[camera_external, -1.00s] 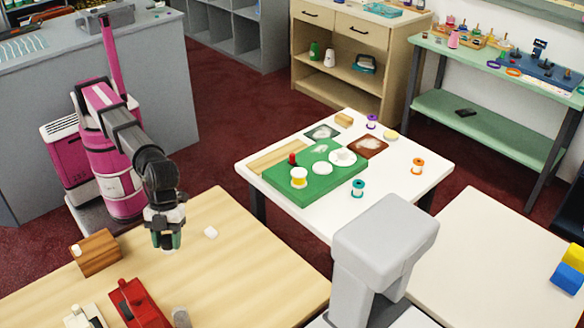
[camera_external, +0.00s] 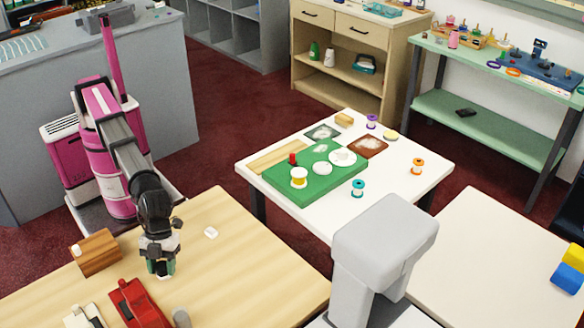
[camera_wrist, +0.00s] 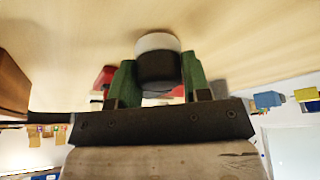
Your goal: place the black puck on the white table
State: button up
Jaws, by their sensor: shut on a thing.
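My gripper (camera_external: 161,268) hangs low over the pale wood table (camera_external: 240,265) at the left. In the wrist view its green fingers (camera_wrist: 158,75) are shut on a round black piece with a pale grey end, which I take for the black puck (camera_wrist: 158,68). The puck is hardly visible in the external view, where the fingers hide it. Whether it touches the wood is unclear. A white table (camera_external: 400,185) with a green board stands at the centre, to the right of my gripper. A second white-topped table (camera_external: 480,270) stands at the lower right.
The green board (camera_external: 275,190) carries white discs and spools; a teal spool (camera_external: 358,188) and an orange spool (camera_external: 417,166) stand beside it. A grey post (camera_external: 385,245) rises in front.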

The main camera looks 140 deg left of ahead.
jog(key=shift+f, duration=0.1)
jog(key=o, duration=0.9)
jog(key=v, duration=1.1)
jog(key=shift+r, duration=0.25)
jog(key=shift+o, duration=0.5)
jog(key=shift+s+a+r, duration=0.1)
jog(key=shift+s+r, duration=0.05)
jog(key=shift+r, duration=0.2)
